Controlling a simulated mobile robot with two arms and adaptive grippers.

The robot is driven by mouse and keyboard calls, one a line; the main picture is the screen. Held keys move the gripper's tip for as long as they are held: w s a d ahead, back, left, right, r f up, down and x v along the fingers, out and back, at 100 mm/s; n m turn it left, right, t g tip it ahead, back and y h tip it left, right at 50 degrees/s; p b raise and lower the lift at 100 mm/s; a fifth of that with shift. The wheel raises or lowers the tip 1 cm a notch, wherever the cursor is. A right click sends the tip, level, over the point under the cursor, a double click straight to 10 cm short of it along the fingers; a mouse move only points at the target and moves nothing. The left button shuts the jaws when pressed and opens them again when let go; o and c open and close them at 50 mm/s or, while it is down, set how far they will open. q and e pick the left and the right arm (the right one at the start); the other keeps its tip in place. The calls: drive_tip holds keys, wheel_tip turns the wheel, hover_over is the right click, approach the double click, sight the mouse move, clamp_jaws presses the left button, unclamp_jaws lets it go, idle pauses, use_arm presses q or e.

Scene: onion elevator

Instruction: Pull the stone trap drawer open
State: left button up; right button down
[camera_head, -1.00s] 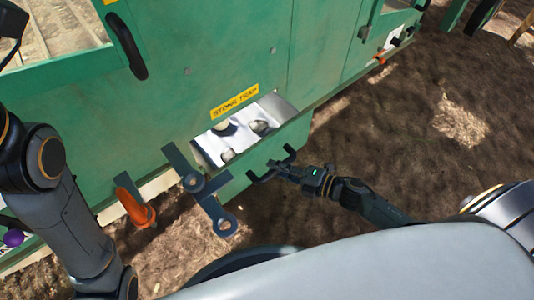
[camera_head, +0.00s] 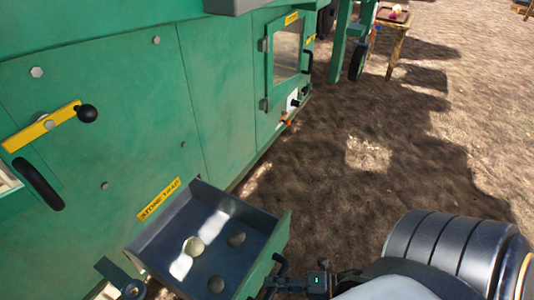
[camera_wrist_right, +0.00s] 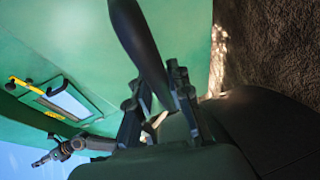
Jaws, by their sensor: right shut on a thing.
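The stone trap drawer (camera_head: 225,262) is a grey tray with a green front, standing well out of the green machine beside the yellow STONE TRAP label (camera_head: 158,199). Several round stones (camera_head: 194,246) lie in it. My right gripper (camera_head: 282,284) is at the dark handle (camera_head: 279,264) on the drawer's outer face, shut on it. In the right wrist view the dark handle bar (camera_wrist_right: 140,42) runs down between the fingers of my right gripper (camera_wrist_right: 158,98). A small jointed grey arm, likely my left one, shows there at lower left; its jaws are too small to read.
A yellow lever with a black knob (camera_head: 86,113) and a black grab handle (camera_head: 38,184) are on the machine's left side. Open brown ground (camera_head: 390,200) lies to the right.

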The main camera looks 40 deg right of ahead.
idle(0.3)
drive_tip(key=c, duration=1.2)
unclamp_jaws()
drive_tip(key=shift+s+d, duration=0.1)
drive_tip(key=v, duration=1.2)
